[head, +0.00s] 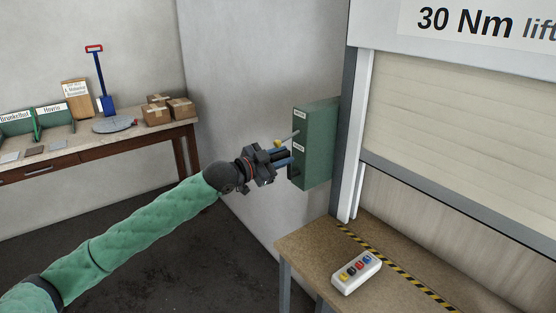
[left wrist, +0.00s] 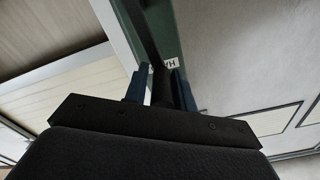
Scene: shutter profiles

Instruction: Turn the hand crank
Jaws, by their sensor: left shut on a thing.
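A green box (head: 318,150) with small white labels is mounted on the wall beside the shutter's left rail. A grey rod (head: 288,138) sticks out from its front. My left gripper (head: 284,158) is at the box's front face, with blue fingers. It is shut on the dark crank handle, which shows between the two fingers in the left wrist view (left wrist: 160,85). The gripper hides most of the crank in the head view. The roller shutter (head: 460,120) is partly raised, with its bottom bar slanting across the opening. My right gripper is not in view.
A bench (head: 325,255) with yellow-black tape stands below the shutter and carries a white button box (head: 357,272). The floor between is clear.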

